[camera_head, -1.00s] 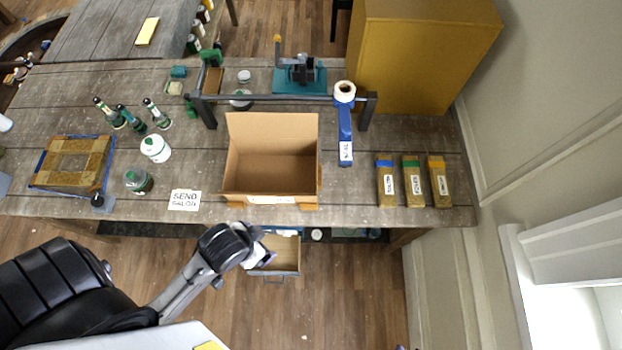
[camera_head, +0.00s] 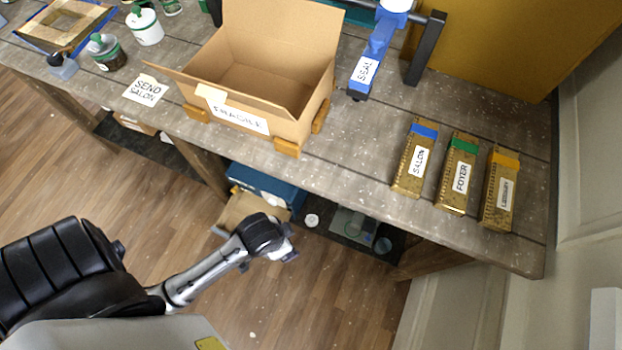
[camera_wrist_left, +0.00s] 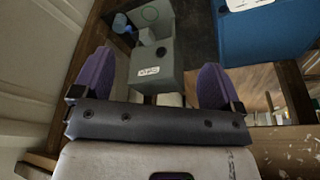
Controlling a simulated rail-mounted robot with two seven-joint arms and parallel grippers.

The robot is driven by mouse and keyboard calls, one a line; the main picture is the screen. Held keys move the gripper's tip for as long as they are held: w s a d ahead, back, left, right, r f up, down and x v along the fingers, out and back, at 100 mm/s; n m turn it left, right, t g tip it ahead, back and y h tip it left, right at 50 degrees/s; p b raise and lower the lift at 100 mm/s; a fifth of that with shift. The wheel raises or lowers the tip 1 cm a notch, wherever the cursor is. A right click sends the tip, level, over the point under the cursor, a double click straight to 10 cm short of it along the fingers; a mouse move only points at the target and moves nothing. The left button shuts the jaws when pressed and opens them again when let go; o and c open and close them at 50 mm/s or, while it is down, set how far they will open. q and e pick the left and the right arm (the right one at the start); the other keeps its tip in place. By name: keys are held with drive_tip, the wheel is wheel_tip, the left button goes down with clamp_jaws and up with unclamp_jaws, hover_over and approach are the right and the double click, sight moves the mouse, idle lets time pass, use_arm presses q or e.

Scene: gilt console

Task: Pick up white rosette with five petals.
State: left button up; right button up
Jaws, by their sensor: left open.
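I cannot make out a white rosette with five petals for certain. A small white round thing (camera_head: 312,220) lies on the low shelf under the workbench, too small for me to count petals. My left gripper (camera_head: 284,252) is in front of that shelf, lower and left of the white thing in the head view. My right gripper is not in view.
The blue box (camera_head: 265,187) and an open drawer or tray (camera_head: 240,212) are under the bench. Table legs (camera_head: 200,165) flank the shelf. An open cardboard box (camera_head: 250,85) and labelled gold boxes (camera_head: 458,175) stand on top. The floor before the bench is clear.

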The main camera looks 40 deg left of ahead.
use_arm(q)
drive_tip(key=w+f+m+g+b, duration=0.1)
drive_tip(key=w+f+b, duration=0.35)
drive_tip(key=f, duration=0.55)
drive_tip(key=w+f+m+b, duration=0.1)
drive_tip(key=w+f+b, duration=0.3)
drive_tip(key=f, duration=0.5)
drive_tip(key=g+b, duration=0.2)
drive_tip(key=b, duration=0.9)
hover_over(312, 219)
drive_tip(key=shift+y, duration=0.3)
drive_tip(key=f, duration=2)
drive_tip(key=shift+d, duration=0.2)
drive_tip(key=shift+f+b, duration=0.45)
drive_tip(key=shift+f, duration=0.2)
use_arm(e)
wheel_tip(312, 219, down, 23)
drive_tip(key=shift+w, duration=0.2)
use_arm(q)
drive_tip(key=f+b, duration=0.4)
drive_tip(key=f, duration=0.1)
drive_tip(key=shift+s+a+b, duration=0.15)
drive_tip(key=shift+a+b, duration=0.05)
drive_tip(key=shift+b, duration=0.2)
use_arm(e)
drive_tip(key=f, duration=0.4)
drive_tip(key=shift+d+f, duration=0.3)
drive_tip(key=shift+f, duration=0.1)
